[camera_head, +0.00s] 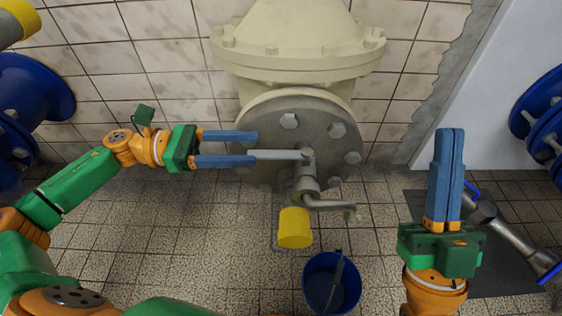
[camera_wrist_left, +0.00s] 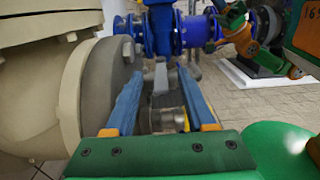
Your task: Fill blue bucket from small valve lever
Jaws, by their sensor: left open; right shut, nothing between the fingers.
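The small valve lever (camera_head: 278,155) is a grey bar. It points left from a small metal valve on the grey round flange. My left gripper (camera_head: 229,148) is open, its blue fingers pointing right at the lever's free end. In the left wrist view, the grey lever (camera_wrist_left: 160,80) shows between the spread fingers (camera_wrist_left: 160,105); contact cannot be told. A metal spout (camera_head: 332,205) runs right from the valve. The blue bucket (camera_head: 318,292) stands on the floor below the spout, a grey strip across its opening. My right gripper (camera_head: 450,132) is shut and empty, right of the flange.
A yellow cylinder (camera_head: 295,229) hangs below the valve. The large cream pipe (camera_head: 298,40) rises behind. Blue pipe flanges stand at the left (camera_head: 35,95) and right (camera_head: 545,125). A grey metal pipe piece (camera_head: 510,235) lies at right over a dark mat. The tiled floor at left is clear.

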